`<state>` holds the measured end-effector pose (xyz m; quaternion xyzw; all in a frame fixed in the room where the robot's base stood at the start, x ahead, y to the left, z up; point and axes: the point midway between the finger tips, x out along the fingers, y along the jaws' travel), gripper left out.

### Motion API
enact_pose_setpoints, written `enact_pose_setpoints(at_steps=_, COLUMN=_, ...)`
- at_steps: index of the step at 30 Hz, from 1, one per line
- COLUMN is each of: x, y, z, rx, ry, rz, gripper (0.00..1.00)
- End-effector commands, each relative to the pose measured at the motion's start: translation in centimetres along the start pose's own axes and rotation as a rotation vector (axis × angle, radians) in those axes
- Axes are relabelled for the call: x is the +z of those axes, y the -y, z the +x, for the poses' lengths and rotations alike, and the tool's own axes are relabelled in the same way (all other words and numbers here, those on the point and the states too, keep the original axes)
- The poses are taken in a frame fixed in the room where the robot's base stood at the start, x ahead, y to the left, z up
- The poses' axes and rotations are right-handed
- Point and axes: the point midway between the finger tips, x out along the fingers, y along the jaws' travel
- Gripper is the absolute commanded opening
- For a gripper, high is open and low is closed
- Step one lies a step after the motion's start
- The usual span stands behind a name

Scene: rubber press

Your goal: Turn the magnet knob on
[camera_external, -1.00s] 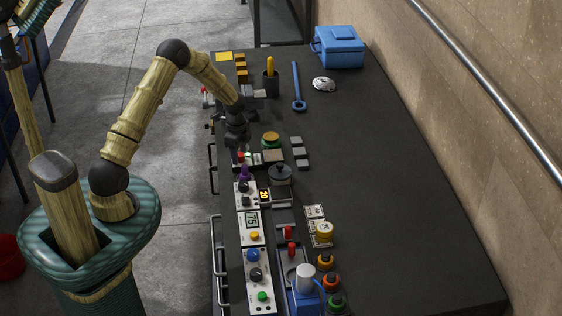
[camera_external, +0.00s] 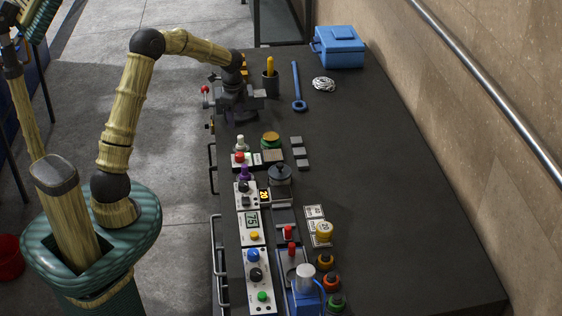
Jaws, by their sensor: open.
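A row of control panels runs along the table's left edge. The rear panel has a red button (camera_external: 239,157) and a pale upright knob (camera_external: 240,143) behind it. A purple knob (camera_external: 245,172) and a black knob (camera_external: 245,187) are just in front. Another black knob (camera_external: 256,275) is on the front panel. The labels are too small to tell which knob is the magnet's. My gripper (camera_external: 233,92) is open at the far left of the table, by the grey vise (camera_external: 255,102), away from all the knobs. Its fingertips blend into the vise, and I cannot tell whether they touch it.
A black cup (camera_external: 271,82) with a yellow handle, a blue wrench (camera_external: 297,88) and a blue box (camera_external: 338,47) are at the back. A dark-lidded pot (camera_external: 280,175) and a blue-and-white device (camera_external: 306,290) stand beside the panels. The table's right side is clear.

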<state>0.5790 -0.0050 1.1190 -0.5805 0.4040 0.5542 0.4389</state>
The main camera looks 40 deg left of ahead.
Motion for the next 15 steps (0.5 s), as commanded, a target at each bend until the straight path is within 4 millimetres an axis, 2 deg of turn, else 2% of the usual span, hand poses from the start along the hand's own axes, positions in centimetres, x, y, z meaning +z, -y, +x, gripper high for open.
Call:
enact_pose_setpoints(at_steps=5, x=0.01, y=0.00, z=-1.33, rx=0.000, ry=0.000, rz=-0.001, gripper=0.53)
enact_pose_setpoints(at_steps=15, x=0.01, y=0.01, z=-1.41, rx=0.004, ry=0.000, rz=-0.012, gripper=0.53)
